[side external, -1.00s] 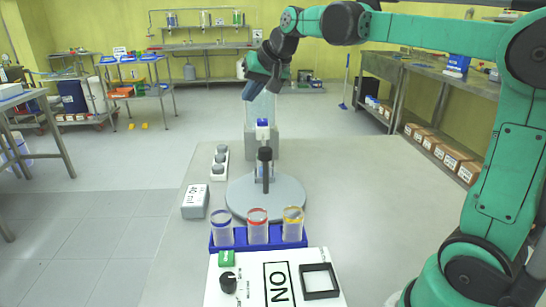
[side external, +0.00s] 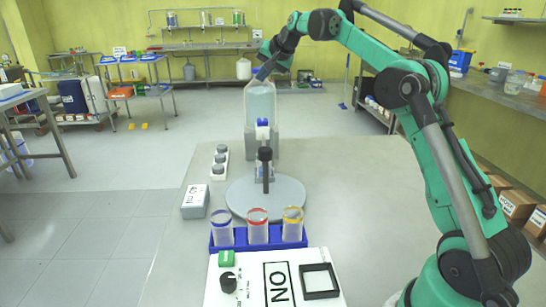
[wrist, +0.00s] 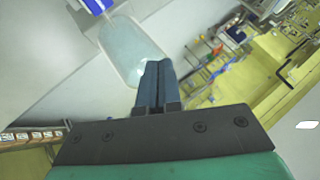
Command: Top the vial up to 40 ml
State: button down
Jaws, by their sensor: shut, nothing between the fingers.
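The glass reactor vessel (side external: 260,103) holds pale blue liquid and stands upright above a round grey plate (side external: 287,192). Below it are a blue fitting (side external: 263,123) and a black upright part (side external: 265,155). Three clear vials with blue (side external: 221,230), red (side external: 257,227) and yellow (side external: 293,224) rings stand in a blue rack (side external: 230,249); their fill levels are too small to read. My gripper (side external: 261,74) is shut and empty, close to the vessel's top. In the wrist view, its dark blue fingers (wrist: 157,68) point towards the vessel (wrist: 133,50); I cannot tell whether they touch it.
A grey box (side external: 195,203) with a label that seems to read 40 ml sits left of the plate. A white holder with several grey knobs (side external: 220,160) is behind it. A white panel (side external: 245,290) with a dial (side external: 228,283) is in front.

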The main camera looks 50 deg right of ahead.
aim_at(264, 121)
jog(key=shift+f, duration=0.1)
jog(key=shift+f, duration=4.35)
jog(key=shift+f, duration=0.4)
jog(key=shift+f, duration=0.5)
dwell(2.7)
